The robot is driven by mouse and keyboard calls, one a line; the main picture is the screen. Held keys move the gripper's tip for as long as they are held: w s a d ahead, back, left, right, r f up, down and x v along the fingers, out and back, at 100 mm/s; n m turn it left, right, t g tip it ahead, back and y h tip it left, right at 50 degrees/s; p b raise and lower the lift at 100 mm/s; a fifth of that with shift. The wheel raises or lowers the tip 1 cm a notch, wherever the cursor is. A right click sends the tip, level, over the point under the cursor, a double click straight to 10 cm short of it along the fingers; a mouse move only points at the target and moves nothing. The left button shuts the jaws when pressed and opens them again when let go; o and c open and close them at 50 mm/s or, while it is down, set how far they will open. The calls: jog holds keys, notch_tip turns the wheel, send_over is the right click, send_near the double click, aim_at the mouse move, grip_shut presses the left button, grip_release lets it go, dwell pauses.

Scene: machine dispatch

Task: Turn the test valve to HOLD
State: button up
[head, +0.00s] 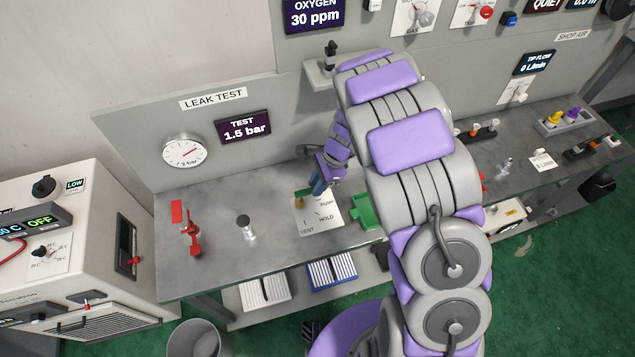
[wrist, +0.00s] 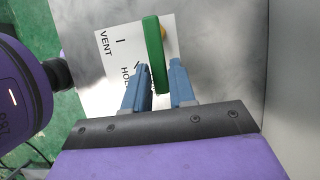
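The test valve has a green lever handle (wrist: 154,50) on a brass stem, above a white plate (head: 316,222) marked VENT, HOLD and PUMP. In the head view the handle (head: 303,194) is small, beside my gripper (head: 318,187). In the wrist view my gripper (wrist: 164,78) has its blue fingers apart, with the near end of the handle between them. The handle looks close to the left finger, with a gap to the right finger. Contact cannot be told. My fingers hide part of the plate and the PUMP label in the wrist view.
A TEST display (head: 244,127) reads 1.5 bar beside a round gauge (head: 184,152). A red-handled valve (head: 190,235) and a metal fitting (head: 245,228) stand on the bench to the left. A green block (head: 366,212) lies right of the plate.

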grip_shut()
